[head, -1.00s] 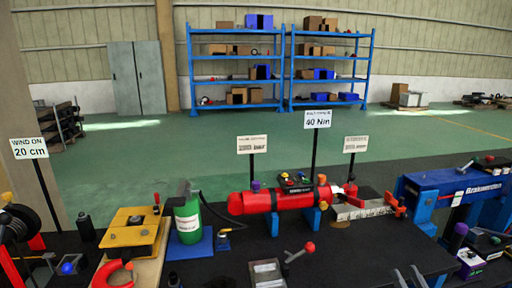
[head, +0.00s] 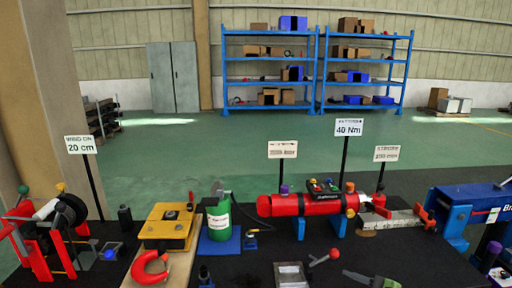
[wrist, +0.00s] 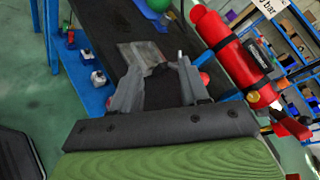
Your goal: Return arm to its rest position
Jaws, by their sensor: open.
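My gripper (wrist: 156,64) is open in the wrist view, its two grey fingers apart with nothing between them. Beyond the fingers lie the dark bench top and a grey metal plate (wrist: 139,55). In the head view my gripper (head: 358,277) shows only partly at the bottom edge, over the front of the bench. The red cylinder (head: 290,206) lies behind it on blue supports, and it also shows at the right in the wrist view (wrist: 228,42). My gripper is apart from it.
Sign posts rise behind. A blue machine (head: 472,208) stands at right. Green floor beyond is open up to blue shelves (head: 318,68).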

